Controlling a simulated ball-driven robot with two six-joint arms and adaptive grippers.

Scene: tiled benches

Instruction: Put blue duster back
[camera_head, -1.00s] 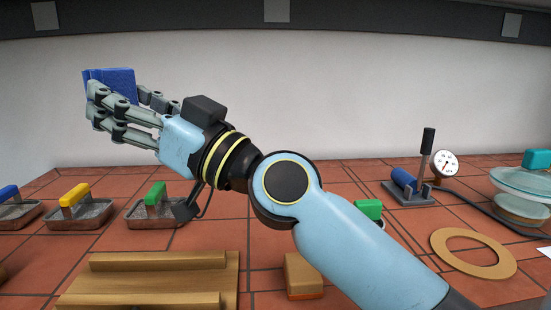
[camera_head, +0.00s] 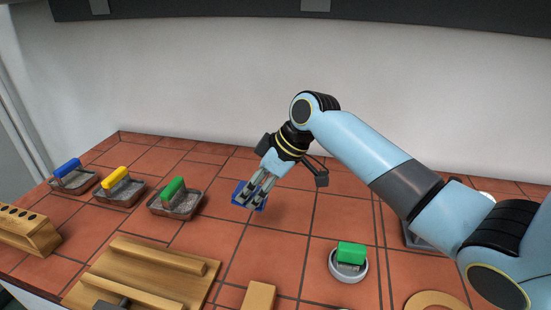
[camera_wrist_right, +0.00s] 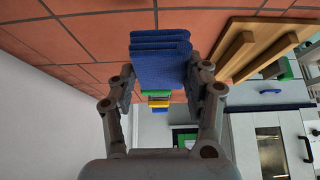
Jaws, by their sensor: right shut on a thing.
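My right gripper (camera_head: 252,193) is shut on the blue duster (camera_head: 243,200), low over the red tiles to the right of the tray with the green handle. In the right wrist view the blue duster (camera_wrist_right: 160,62), with its layered slabs, sits between the two fingers of my right gripper (camera_wrist_right: 160,85). I cannot tell if the duster touches the tiles. My left gripper does not show.
Trays with a blue handle (camera_head: 67,168), a yellow handle (camera_head: 115,177) and a green handle (camera_head: 173,188) stand left. A wooden holed rack (camera_head: 28,232), a railed wooden board (camera_head: 205,290) and a green block in a round dish (camera_head: 348,275) stand nearer. Tiles around the duster are clear.

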